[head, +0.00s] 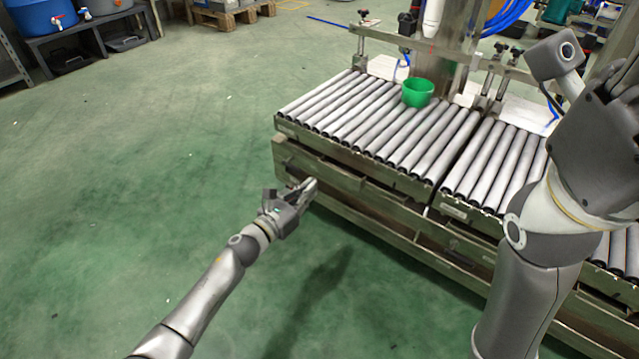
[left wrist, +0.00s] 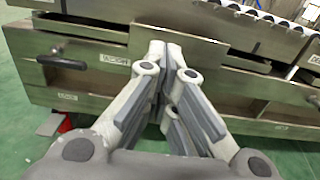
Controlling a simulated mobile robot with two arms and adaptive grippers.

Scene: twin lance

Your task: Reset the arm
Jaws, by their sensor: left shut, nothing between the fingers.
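My left gripper (head: 311,186) is shut and empty in the head view, in front of the left end of the roller conveyor's steel frame. In the left wrist view its fingers (left wrist: 165,50) meet at the tips, with the conveyor frame behind them. My right arm (head: 545,235) rises large at the right of the head view. Its hand is at the right edge and partly cut off, and its fingertips cannot be made out.
A roller conveyor (head: 330,106) fills the middle and right. A green bowl (head: 417,93) stands on its rollers near the back. Green floor (head: 130,190) lies open at the left. A shelf with containers (head: 85,35) and a wooden pallet (head: 232,15) stand far back.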

